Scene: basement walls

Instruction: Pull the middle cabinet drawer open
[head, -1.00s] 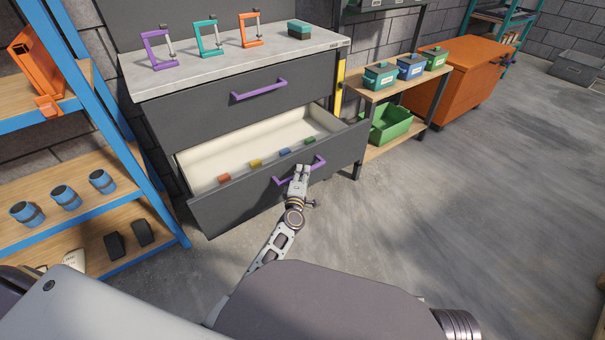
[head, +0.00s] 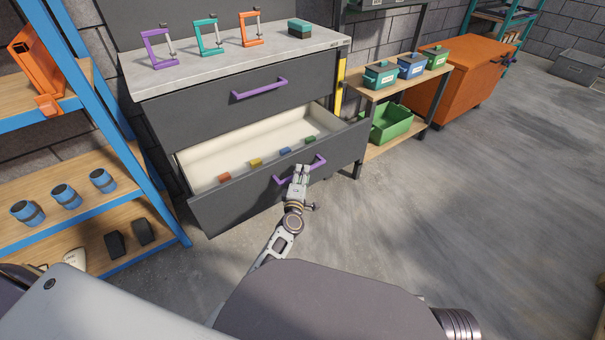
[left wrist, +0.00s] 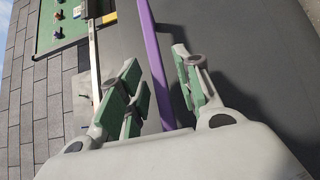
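The dark grey cabinet has a pulled-out drawer (head: 240,195) below a shut upper drawer (head: 205,115). The open drawer has a cream inside with small red, yellow, blue and green blocks near its front. Its purple handle (head: 316,163) also shows in the left wrist view (left wrist: 152,60). My left gripper (head: 301,170) is at this handle. In the left wrist view its green-padded fingers (left wrist: 160,85) are spread on both sides of the purple bar, with gaps visible. My right gripper is not in view.
A blue shelf rack (head: 140,150) stands close on the left. A wooden-topped bench (head: 385,90) with bins and an orange chest (head: 455,75) stand to the right. Clamps and a teal box (head: 299,29) are on the cabinet top. The floor at right is clear.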

